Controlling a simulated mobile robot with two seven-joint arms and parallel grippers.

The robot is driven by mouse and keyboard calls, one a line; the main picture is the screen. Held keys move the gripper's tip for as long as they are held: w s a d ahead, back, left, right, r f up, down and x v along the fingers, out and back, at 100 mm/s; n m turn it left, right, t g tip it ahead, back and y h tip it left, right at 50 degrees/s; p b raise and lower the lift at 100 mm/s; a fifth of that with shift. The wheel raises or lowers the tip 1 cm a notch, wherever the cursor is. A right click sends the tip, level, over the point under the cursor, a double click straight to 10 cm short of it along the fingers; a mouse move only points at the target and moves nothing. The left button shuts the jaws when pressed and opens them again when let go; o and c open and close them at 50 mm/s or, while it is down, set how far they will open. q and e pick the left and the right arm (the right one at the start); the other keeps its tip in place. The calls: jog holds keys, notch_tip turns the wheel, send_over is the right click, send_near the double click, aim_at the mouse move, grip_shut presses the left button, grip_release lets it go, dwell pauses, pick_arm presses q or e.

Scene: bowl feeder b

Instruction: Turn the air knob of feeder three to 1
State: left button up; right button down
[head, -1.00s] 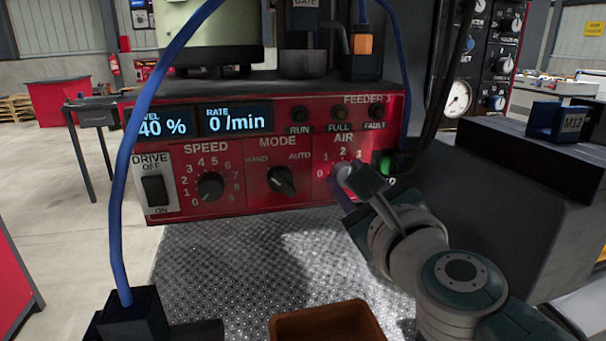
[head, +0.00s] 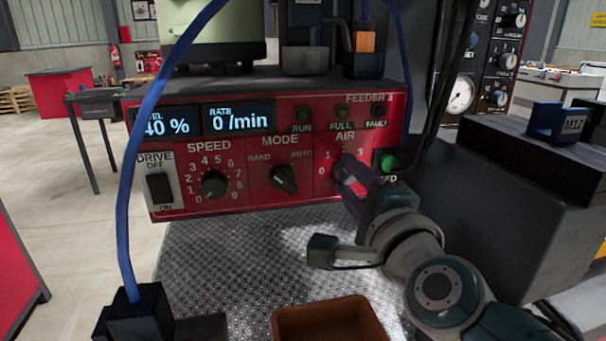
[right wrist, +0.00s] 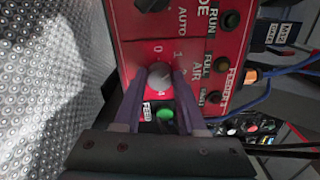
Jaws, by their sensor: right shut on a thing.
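The feeder three control panel (head: 235,150) is red, with AIR at its right end. The air knob is mostly hidden behind my right gripper (head: 342,172) in the head view. In the right wrist view the knob (right wrist: 159,76) is a round grey cap with the 0 and 1 marks beside it. The two purple fingers of my right gripper (right wrist: 159,85) stand on either side of it and are shut on it. I cannot tell which mark the knob points at. My left gripper is not in view.
The speed knob (head: 214,185) and mode knob (head: 284,179) sit left of the air knob. A green lit button (head: 389,162) is close on its right. A blue hose (head: 123,180) crosses in front of the panel's left end. A brown bin (head: 330,320) stands below.

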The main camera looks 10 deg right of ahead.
jog(key=shift+n, duration=0.7)
jog(key=shift+c, duration=2.4)
grip_release()
jog(key=shift+s, duration=0.1)
jog(key=shift+s+p, duration=0.3)
jog(key=s+p, duration=0.1)
jog(key=s, duration=0.8)
jog(key=shift+d, duration=0.2)
